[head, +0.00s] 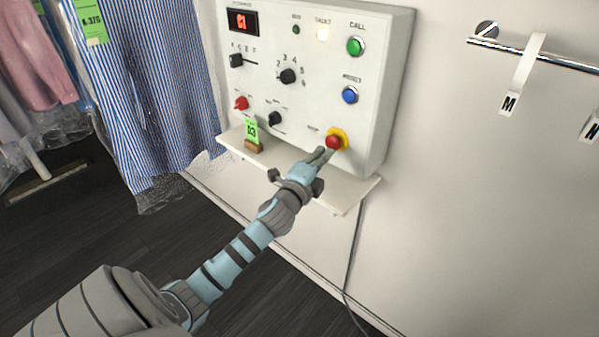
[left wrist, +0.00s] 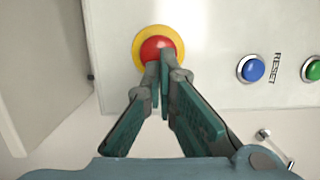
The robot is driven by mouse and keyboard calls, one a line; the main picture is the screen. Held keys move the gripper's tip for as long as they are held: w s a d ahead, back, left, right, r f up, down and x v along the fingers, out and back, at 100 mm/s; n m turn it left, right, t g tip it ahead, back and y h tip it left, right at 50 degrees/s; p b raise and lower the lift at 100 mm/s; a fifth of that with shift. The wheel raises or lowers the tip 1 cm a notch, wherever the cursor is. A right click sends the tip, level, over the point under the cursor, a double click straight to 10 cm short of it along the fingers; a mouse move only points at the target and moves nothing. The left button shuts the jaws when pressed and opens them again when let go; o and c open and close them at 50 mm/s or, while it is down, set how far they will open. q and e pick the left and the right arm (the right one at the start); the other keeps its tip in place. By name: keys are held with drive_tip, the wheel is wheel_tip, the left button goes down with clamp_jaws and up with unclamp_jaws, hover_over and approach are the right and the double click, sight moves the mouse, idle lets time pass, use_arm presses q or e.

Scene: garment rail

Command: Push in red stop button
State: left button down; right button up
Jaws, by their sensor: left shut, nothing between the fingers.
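The red stop button (head: 333,142) with its yellow ring sits at the lower right of the white control panel (head: 385,90). In the left wrist view the red stop button (left wrist: 156,48) is at the upper middle, its lower part covered by my fingertips. My left gripper (head: 322,155) is shut and empty, its tips right at the button from the lower left. In the left wrist view the left gripper (left wrist: 164,70) has its fingers together over the button's lower edge. Whether the tips touch the button, I cannot tell. My right gripper is not in view.
A blue reset button (head: 350,95) and a green call button (head: 355,46) are above the stop button. A shelf (head: 345,200) under the panel holds a green tag (head: 251,131) in a stand. Striped shirts (head: 150,90) hang at left. A metal rail (head: 560,60) is at right.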

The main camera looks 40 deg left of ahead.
use_arm(q)
drive_tip(key=b+v, duration=0.1)
drive_tip(key=v, duration=1)
drive_tip(key=shift+r, duration=0.3)
